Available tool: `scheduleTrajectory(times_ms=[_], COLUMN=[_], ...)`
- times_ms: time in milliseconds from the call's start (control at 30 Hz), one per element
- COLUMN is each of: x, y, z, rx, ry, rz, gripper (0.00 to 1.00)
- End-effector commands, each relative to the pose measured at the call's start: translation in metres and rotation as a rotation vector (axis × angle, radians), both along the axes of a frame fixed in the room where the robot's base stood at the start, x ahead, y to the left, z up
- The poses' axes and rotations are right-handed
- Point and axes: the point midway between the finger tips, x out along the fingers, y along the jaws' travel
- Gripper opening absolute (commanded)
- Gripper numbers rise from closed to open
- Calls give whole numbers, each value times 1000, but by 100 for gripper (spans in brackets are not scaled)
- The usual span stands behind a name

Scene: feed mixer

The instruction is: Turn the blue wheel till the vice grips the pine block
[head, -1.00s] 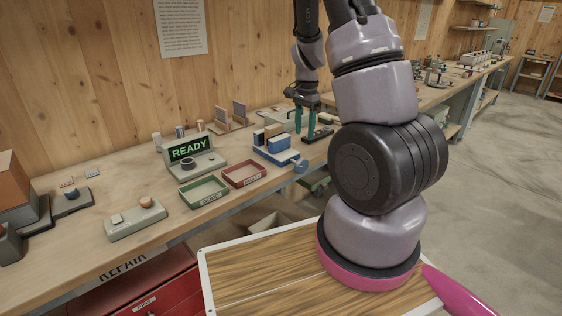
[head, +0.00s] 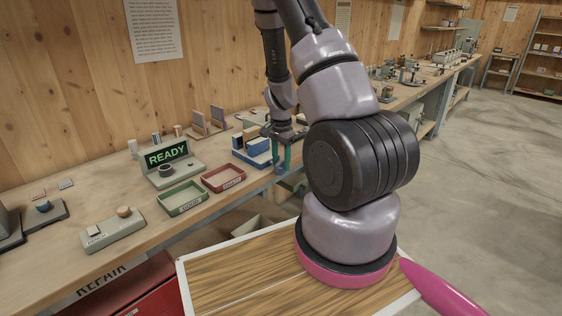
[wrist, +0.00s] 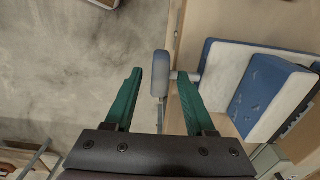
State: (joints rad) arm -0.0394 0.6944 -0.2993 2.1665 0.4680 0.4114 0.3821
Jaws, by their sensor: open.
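The blue vice (head: 252,158) stands near the front edge of the bench. The pine block (head: 251,133) seems to be the tan piece at its top, partly hard to make out. The blue wheel (head: 281,169) sticks out past the bench edge; in the wrist view the wheel (wrist: 160,74) is seen edge-on, its short shaft running right to the vice (wrist: 262,84). My gripper (head: 282,155) is over the wheel. In the wrist view my gripper (wrist: 159,73) is open, its teal fingers on either side of the wheel with gaps. The jaw gap is not clear.
Left of the vice are a red tray (head: 223,180) and a green tray (head: 182,199). Behind them stands a device with a READY screen (head: 167,154). A grey box with a round knob (head: 113,230) sits further left. Open floor lies beyond the bench edge.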

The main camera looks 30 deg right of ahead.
Motion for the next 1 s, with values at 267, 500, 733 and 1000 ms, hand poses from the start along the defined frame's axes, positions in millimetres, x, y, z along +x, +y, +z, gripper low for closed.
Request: scheduleTrajectory(times_ms=[267,500,733,1000], x=[0,0,1,3], y=[0,0,-3,-10], z=[0,1,1,-1], rx=[0,5,61,239], ry=[0,2,20,85], rz=[0,-1,-4,-7], gripper=[5,0,0,0])
